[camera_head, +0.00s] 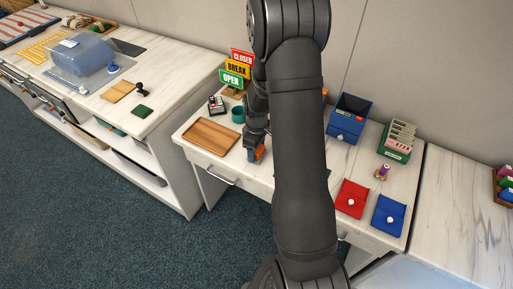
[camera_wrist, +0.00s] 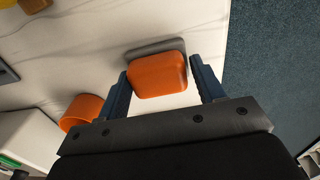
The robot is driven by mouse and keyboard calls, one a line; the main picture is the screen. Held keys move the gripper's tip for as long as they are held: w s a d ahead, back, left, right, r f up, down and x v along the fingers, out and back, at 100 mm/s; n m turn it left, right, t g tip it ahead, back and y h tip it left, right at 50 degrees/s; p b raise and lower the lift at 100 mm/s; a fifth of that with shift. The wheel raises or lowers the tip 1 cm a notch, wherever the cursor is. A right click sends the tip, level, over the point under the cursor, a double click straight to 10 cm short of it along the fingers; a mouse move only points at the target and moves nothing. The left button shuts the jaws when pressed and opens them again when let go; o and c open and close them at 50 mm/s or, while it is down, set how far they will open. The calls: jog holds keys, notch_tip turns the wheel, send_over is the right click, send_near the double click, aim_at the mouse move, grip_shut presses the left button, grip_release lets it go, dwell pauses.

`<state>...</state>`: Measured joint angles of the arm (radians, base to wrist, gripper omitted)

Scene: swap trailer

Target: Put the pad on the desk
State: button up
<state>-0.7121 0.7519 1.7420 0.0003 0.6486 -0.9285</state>
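An orange block with a grey base, which looks like the pad (camera_wrist: 158,75), sits between the fingers of my gripper (camera_wrist: 160,85) in the wrist view. Whether the block touches the desk top is unclear.
The wooden tray (camera_head: 209,136), a green cup (camera_head: 238,114) and coloured signs (camera_head: 238,68) stand on the left part of the desk. My arm hides the desk's middle.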

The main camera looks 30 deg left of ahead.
jog(key=shift+o, duration=0.9)
notch_tip(320, 180, up, 12)
jog(key=shift+r, duration=0.2)
notch_tip(320, 180, down, 12)
jog(key=shift+f, duration=0.1)
jog(key=shift+r, duration=1.3)
